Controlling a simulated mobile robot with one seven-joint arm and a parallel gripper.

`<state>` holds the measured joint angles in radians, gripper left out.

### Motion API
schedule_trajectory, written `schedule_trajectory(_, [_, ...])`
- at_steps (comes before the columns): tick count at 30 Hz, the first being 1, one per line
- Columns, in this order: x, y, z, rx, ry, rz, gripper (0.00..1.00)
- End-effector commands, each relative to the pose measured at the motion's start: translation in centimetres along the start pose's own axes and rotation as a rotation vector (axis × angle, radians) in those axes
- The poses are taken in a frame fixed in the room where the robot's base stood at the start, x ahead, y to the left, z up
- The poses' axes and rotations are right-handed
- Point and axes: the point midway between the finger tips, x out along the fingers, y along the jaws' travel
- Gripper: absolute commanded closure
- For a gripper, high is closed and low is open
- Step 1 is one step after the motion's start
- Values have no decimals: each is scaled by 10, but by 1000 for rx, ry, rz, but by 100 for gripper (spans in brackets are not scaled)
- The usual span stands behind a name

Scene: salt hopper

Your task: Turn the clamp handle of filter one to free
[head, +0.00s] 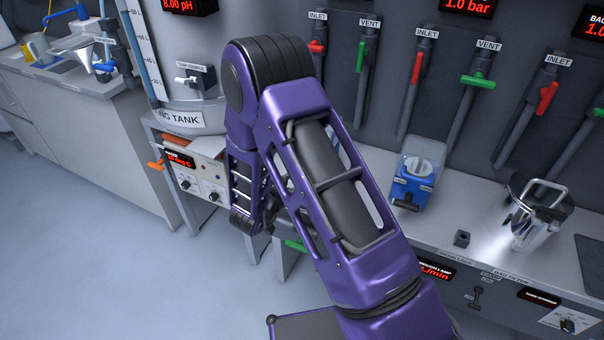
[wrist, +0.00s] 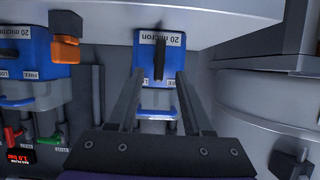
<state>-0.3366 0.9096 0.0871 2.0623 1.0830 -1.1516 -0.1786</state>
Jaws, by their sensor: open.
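In the wrist view a blue filter housing (wrist: 178,52) labelled "20 micron" has a dark clamp handle (wrist: 159,62) on its front. A second blue filter housing (wrist: 22,60), with "FREE" and "LOCK" labels, stands to its left, with an orange handle (wrist: 66,40) near its right side. I cannot read which housing is filter one. My gripper (wrist: 158,82) is open, its two fingers on either side of the dark handle's line; I cannot tell whether they touch it.
Red and green valve levers (wrist: 35,137) sit at lower left in the wrist view. In the head view, a bench (head: 400,225) holds a blue device (head: 414,182) and a metal vessel (head: 538,212). A control box (head: 190,175) stands left of my arm. The floor at left is clear.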

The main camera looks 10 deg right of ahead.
Motion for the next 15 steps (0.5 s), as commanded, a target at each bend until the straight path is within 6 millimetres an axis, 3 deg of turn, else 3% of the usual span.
schedule_trajectory(6, [-54,-1,-1,-2,1,-4,50])
schedule_trajectory(15, [-92,0,-1,0,2,-1,50])
